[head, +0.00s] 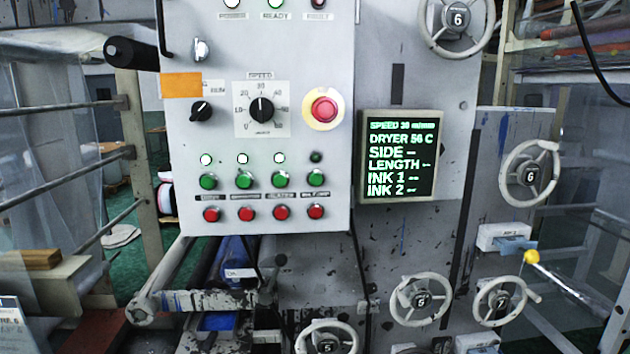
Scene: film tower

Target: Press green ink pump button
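A grey control panel (335,150) faces me in the head view. Four green buttons sit in a row low on it: the first (208,181), the second (244,180), the third (280,179) and the rightmost (316,178). Small labels sit under them, too blurred to read surely, so I cannot tell for certain which one is the ink pump. The small lamp (316,157) above the rightmost green button is dark; the lamps above the other three are lit. My gripper is not in view.
Red buttons (281,212) sit just below the green ones. A red emergency-stop knob (323,110) and a speed dial (262,110) are above. A display (397,157) stands right of the panel. Several handwheels (421,299) project at right and below. The panel front looks unobstructed.

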